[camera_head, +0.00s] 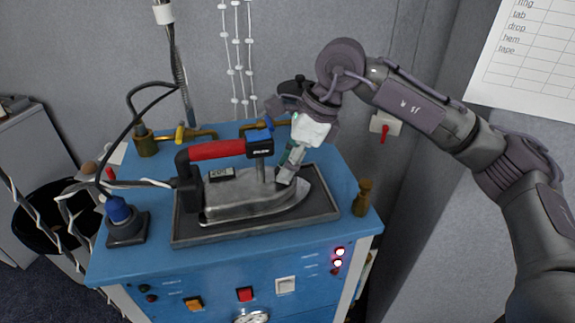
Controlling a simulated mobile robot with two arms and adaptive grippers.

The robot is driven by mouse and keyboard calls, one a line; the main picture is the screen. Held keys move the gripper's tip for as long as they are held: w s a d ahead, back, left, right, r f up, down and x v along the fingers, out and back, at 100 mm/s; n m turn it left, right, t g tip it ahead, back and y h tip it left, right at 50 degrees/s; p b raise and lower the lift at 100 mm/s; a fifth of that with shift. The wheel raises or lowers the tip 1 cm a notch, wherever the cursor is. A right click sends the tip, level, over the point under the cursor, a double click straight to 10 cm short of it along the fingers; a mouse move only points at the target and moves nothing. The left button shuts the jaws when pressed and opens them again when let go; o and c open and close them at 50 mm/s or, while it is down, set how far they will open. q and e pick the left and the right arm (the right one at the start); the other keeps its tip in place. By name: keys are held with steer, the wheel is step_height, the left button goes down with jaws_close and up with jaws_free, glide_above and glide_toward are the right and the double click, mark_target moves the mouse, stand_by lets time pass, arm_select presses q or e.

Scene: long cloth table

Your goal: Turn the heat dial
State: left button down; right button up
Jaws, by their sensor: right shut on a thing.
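A silver steam iron (250,202) with a red handle (216,149) lies flat on a dark tray (240,233) on the blue workstation. A small display box sits on top of the iron at its left. My right gripper (288,172) reaches down from the upper right to the top of the iron, just right of the handle's front post. Its fingers are shut at the spot where the heat dial appears to be. The fingers cover the dial, so its setting cannot be read. My left gripper is not in view.
A blue-topped bottle (121,222) stands left of the tray, and a small brass piece (362,198) stands to its right. Brass pipes with yellow and blue valve handles run along the back. Cables hang at the left. Buttons and lit lamps line the front panel.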

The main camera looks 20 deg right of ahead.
steer(key=o, duration=1.2)
steer(key=shift+c, duration=0.2)
steer(key=shift+r, duration=0.15)
steer(key=v, duration=1.1)
steer(key=shift+d+r, duration=0.2)
steer(key=shift+r, duration=0.15)
